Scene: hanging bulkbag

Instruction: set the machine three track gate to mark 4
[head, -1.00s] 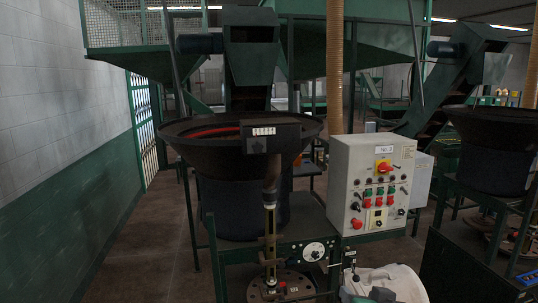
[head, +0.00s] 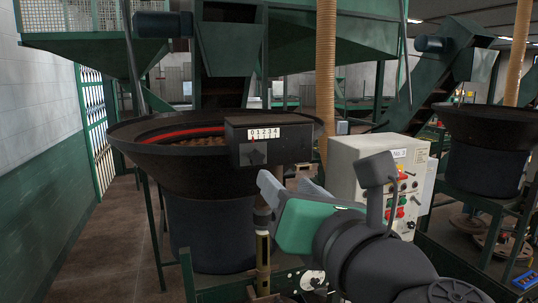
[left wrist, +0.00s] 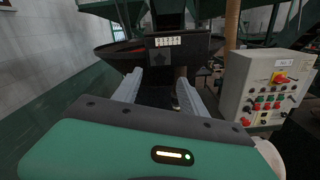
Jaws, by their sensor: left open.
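The black gate box (head: 290,150) sits at the near rim of the dark round bowl (head: 140,135). It carries a white scale plate (head: 265,133) with marks 0 to 4. A dark knob (head: 255,153) sits below the scale; which mark it stands at is too small to tell. My left gripper (head: 290,187) is open, just below and right of the box and apart from it. In the left wrist view its two grey fingers (left wrist: 159,80) stand apart with nothing between them, below the gate box (left wrist: 190,48). My right gripper is not in view.
A light control cabinet (head: 350,170) with red and green buttons stands right of the gate, partly hidden by my arm. A tan hose (head: 326,80) hangs behind the bowl. A second bowl machine (head: 485,140) is at the right. The floor at left (head: 110,260) is clear.

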